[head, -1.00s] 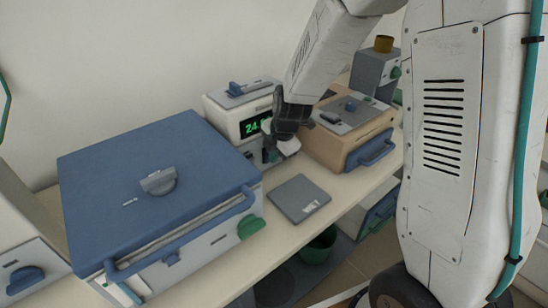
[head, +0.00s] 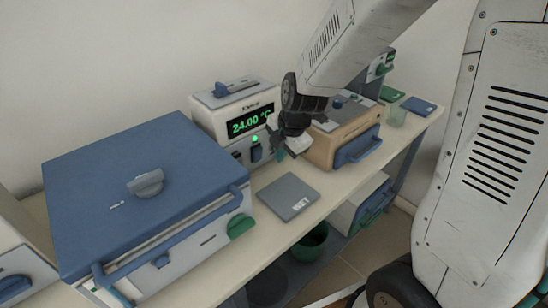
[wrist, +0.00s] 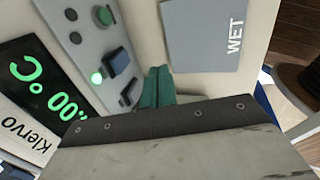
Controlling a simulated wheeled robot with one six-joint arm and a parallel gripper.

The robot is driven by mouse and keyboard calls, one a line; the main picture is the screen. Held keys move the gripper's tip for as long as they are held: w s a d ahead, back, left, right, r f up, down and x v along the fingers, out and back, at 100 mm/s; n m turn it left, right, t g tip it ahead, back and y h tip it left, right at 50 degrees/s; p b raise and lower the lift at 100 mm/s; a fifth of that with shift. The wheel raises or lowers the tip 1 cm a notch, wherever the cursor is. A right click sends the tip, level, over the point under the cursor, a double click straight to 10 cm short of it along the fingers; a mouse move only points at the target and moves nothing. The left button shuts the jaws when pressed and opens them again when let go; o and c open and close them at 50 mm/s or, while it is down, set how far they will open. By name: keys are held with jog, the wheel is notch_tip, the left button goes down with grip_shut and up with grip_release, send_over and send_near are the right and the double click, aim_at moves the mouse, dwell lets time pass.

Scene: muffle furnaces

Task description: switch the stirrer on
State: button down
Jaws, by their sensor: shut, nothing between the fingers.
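A white unit marked Klervo (head: 232,100) stands against the wall, with a green display reading 24.00 °C (head: 251,123). Which device is the stirrer is not labelled. On its lower front, a green lamp (head: 255,139) is lit beside a blue rocker switch (head: 256,153). In the wrist view the lit lamp (wrist: 97,78) is next to the blue rocker (wrist: 119,62), with a second dark rocker (wrist: 129,92) and a green knob (wrist: 104,16). My gripper (head: 281,153) is shut and empty, just right of the panel. Its green fingertips (wrist: 157,86) are close to the rockers, apparently apart from them.
A large blue-lidded furnace (head: 140,190) stands left of the unit. A grey pad marked WET (head: 288,196) lies in front on the bench. A tan box with a blue handle (head: 345,140) stands close on the right. A green bin (head: 312,241) is below.

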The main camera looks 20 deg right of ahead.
jog(key=s+r, duration=0.2)
jog(key=r, duration=0.1)
jog(key=shift+d, duration=0.3)
dwell(0.3)
jog(key=s+r+m, duration=0.4)
jog(key=s+m, duration=0.3)
jog(key=s+d+r+m+g, duration=0.1)
jog(key=s+r+m, duration=0.3)
jog(key=s+m, duration=0.3)
jog(key=s+d+r+m+g+h, duration=0.1)
jog(key=s+r+m, duration=0.3)
jog(key=s+m, duration=0.4)
jog(key=shift+s+d+r, duration=0.25)
jog(key=shift+s+r, duration=0.05)
jog(key=shift+s, duration=0.3)
